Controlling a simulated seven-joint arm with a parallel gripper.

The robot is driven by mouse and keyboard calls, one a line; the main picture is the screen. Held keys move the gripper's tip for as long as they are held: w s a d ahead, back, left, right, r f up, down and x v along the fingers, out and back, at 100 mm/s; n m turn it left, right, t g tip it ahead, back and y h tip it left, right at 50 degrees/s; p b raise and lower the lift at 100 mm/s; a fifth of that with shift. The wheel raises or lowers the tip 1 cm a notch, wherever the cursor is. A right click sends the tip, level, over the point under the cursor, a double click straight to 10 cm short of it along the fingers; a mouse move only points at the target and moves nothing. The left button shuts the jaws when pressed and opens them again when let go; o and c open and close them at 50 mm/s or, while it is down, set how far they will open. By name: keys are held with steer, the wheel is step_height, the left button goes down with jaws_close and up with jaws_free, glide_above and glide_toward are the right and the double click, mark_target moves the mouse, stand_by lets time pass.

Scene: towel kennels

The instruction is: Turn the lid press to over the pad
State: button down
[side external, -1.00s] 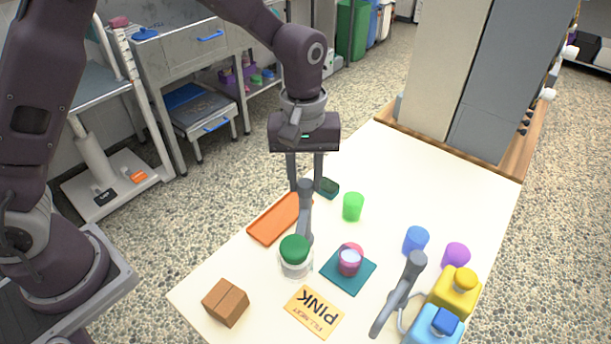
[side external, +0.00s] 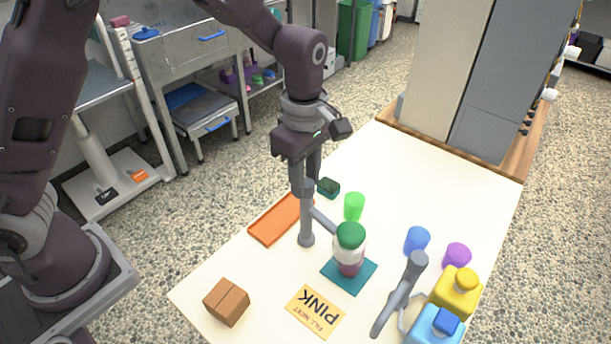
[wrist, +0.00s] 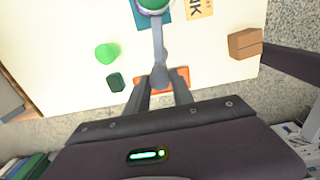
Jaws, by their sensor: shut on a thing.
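The lid press is a grey post (side external: 306,225) with a side arm that carries a clear head with a green top (side external: 350,236). Its head now sits above the teal pad (side external: 341,279), over the pink jar (side external: 350,268), which it partly hides. Whether head and jar touch, I cannot tell. My gripper (side external: 304,188) is shut on the top of the lid press. In the wrist view the press arm (wrist: 158,45) runs from between my fingers to the head (wrist: 154,4) over the pad, cut by the top edge.
A card reading PINK (side external: 313,311) and a brown box (side external: 226,302) lie in front. An orange tray (side external: 273,222) is behind the post. Green (side external: 354,206), blue (side external: 417,240) and purple (side external: 457,256) cups, a second grey lever (side external: 401,291) and yellow and blue bottles stand right.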

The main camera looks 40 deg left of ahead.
steer(key=shift+n, duration=0.8)
steer(key=c, duration=1.1)
jaws_free()
step_height(320, 180, up, 7)
steer(key=shift+s+r, duration=0.1)
